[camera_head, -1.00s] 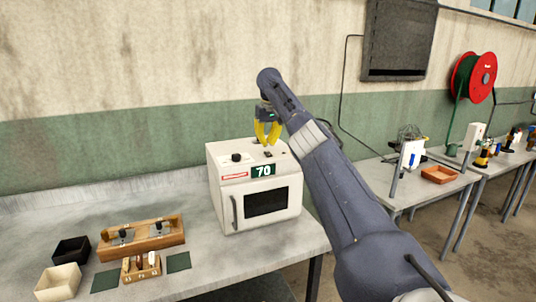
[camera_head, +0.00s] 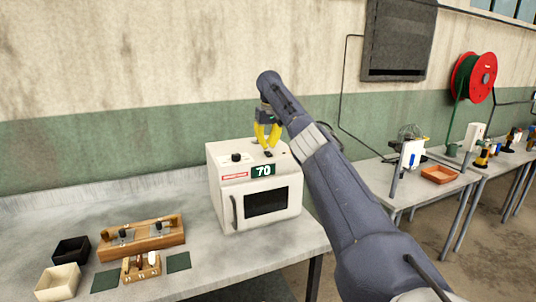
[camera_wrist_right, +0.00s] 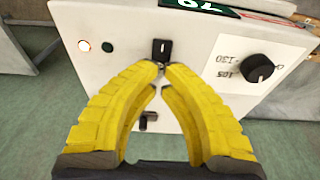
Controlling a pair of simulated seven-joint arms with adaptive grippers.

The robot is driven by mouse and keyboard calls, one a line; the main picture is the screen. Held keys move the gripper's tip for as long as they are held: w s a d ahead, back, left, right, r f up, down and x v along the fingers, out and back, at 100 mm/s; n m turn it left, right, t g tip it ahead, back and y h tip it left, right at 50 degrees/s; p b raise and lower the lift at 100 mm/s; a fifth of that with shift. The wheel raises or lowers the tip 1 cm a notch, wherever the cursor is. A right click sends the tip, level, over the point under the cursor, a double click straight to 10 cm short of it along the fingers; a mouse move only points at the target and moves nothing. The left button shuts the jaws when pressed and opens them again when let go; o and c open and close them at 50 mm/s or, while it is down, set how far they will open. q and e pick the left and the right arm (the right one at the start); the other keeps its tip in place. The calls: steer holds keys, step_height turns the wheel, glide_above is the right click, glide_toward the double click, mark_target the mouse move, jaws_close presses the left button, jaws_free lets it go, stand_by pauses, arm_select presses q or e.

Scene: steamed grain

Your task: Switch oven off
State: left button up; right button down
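The white oven (camera_head: 255,190) stands on the grey table with its door closed and a green display reading 70. My right gripper (camera_head: 267,147) is over the oven's top, pointing down. In the right wrist view its yellow fingers (camera_wrist_right: 161,75) curve in and their tips nearly meet, with nothing seen between them. The tips are right beside a small black switch (camera_wrist_right: 162,49) on the oven top; I cannot tell whether they touch it. A black dial (camera_wrist_right: 258,67) is to the right, and a second small black part (camera_wrist_right: 148,121) shows between the fingers. My left gripper is not seen.
A wooden block with black knobs (camera_head: 141,238), a small wooden holder (camera_head: 141,268), a black box (camera_head: 71,250) and a cream box (camera_head: 57,283) are left of the oven. Green squares lie flat there. The table in front of the oven is clear.

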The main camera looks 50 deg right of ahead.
mark_target(267, 152)
steer(key=shift+f, duration=1.4)
stand_by(0.8)
steer(key=shift+r, duration=3.55)
